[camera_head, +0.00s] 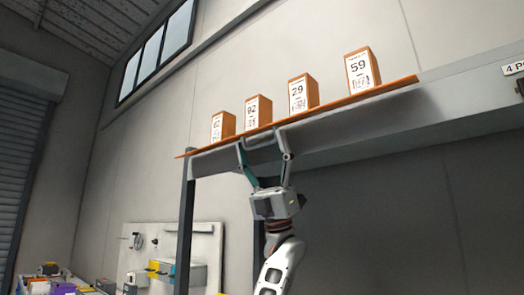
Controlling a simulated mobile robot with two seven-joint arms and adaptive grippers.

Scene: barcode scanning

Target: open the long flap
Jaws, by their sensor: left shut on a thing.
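The long flap (345,118) looks like the grey curved strip that runs under the thin orange shelf edge (350,99), sloping up to the right. My left gripper (263,143) reaches up from below to the front of this strip. Its two fingers are spread on either side of a pale handle-like piece, and it is shut on the flap there. The exact contact at the fingertips is too small to make out. My right gripper is not in view.
Several orange boxes with white number labels, such as 29 (298,94) and 59 (359,72), stand apart on the shelf above the flap. A dark post (185,215) holds the shelf's left end. A pegboard (205,240) and workbench items are at lower left.

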